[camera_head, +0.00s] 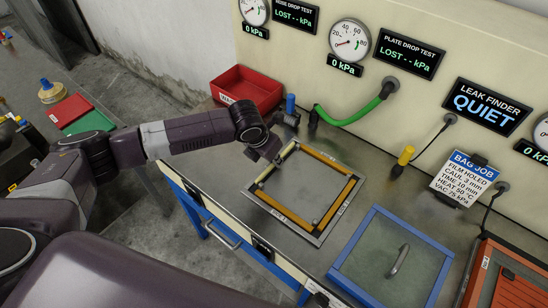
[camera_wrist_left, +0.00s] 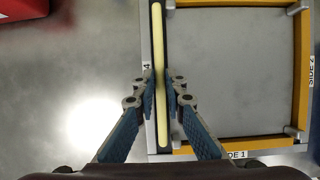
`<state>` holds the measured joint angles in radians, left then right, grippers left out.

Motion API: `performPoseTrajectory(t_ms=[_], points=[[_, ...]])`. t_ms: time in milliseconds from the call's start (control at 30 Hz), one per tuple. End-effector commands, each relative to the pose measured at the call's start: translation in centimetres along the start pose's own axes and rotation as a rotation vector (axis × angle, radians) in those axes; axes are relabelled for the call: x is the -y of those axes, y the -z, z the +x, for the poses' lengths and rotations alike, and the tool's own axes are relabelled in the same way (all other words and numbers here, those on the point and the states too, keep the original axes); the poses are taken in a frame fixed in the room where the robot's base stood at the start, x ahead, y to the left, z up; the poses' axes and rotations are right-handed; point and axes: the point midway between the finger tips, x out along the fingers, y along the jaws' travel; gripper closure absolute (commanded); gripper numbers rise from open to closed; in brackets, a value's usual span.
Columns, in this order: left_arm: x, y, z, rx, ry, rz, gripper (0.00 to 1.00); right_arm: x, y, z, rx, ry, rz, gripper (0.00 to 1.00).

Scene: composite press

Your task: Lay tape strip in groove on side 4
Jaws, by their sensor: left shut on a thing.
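A square plate (camera_head: 300,190) lies on the steel bench, with orange-yellow strips along sides 1 and 2 and one more side. A pale yellow tape strip (camera_wrist_left: 160,30) runs straight along side 4, whose label shows beside it in the left wrist view. The strip (camera_head: 288,149) also shows along the plate's left side in the head view. My left gripper (camera_wrist_left: 162,75) is shut on the strip near its middle, its blue fingers on either side. I cannot tell whether the strip rests in the groove or is just above it. My right gripper is not in view.
A red bin (camera_head: 246,88) stands behind the plate. A blue-framed glass lid with a handle (camera_head: 392,258) lies to the right. A green hose (camera_head: 350,120) and a yellow-topped fitting (camera_head: 404,158) are at the back. The bench in front of the gauge wall is partly clear.

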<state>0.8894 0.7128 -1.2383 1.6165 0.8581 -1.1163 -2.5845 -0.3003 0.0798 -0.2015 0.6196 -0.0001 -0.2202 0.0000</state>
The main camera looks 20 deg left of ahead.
Motion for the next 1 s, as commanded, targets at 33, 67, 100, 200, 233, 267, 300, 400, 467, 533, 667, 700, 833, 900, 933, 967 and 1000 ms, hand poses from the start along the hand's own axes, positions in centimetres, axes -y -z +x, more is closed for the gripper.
performPoseTrajectory(t_ms=[33,67,100,200,233,267,300,400,467,533,667,700,833,900,933,967,1000], points=[[0.01,-0.02,-0.05,0.0,0.0,0.0,1.0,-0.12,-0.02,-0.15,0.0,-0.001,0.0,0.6],[0.01,0.0,-0.03,0.0,0.0,0.0,1.0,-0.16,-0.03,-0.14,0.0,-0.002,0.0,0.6],[0.01,0.0,0.0,0.0,0.0,0.0,1.0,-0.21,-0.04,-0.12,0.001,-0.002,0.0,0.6],[0.01,0.02,0.02,0.0,0.0,0.0,1.0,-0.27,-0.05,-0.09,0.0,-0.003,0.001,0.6],[0.02,0.02,0.02,0.0,0.0,0.0,1.0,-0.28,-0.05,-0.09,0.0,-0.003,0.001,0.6],[0.02,0.02,0.02,0.0,0.0,0.0,1.0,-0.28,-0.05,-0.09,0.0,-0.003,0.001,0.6],[0.02,0.02,0.03,0.0,0.0,0.0,1.0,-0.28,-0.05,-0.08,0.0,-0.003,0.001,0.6],[0.02,0.07,0.11,-0.001,0.0,0.0,1.0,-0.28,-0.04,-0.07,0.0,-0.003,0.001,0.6],[0.02,0.12,0.22,-0.001,0.0,0.0,1.0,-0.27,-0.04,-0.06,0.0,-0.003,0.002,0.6],[0.02,0.21,0.4,-0.001,0.0,0.0,1.0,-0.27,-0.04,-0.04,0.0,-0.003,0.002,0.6],[0.04,0.37,0.74,-0.001,0.0,0.0,1.0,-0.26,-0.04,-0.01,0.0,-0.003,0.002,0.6],[0.04,0.41,0.82,-0.001,0.0,0.0,1.0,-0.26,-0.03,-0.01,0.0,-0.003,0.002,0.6],[0.04,0.43,0.92,0.0,0.0,0.0,1.0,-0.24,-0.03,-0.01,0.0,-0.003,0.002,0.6],[0.04,0.42,0.91,0.0,0.0,0.0,1.0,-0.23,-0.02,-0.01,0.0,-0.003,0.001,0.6],[0.04,0.42,0.91,0.0,0.0,0.0,1.0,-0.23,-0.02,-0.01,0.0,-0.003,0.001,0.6],[0.04,0.42,0.91,0.0,0.0,0.0,1.0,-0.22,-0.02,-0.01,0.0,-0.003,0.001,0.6],[0.04,0.42,0.91,0.0,0.0,0.0,1.0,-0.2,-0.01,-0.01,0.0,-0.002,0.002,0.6]])
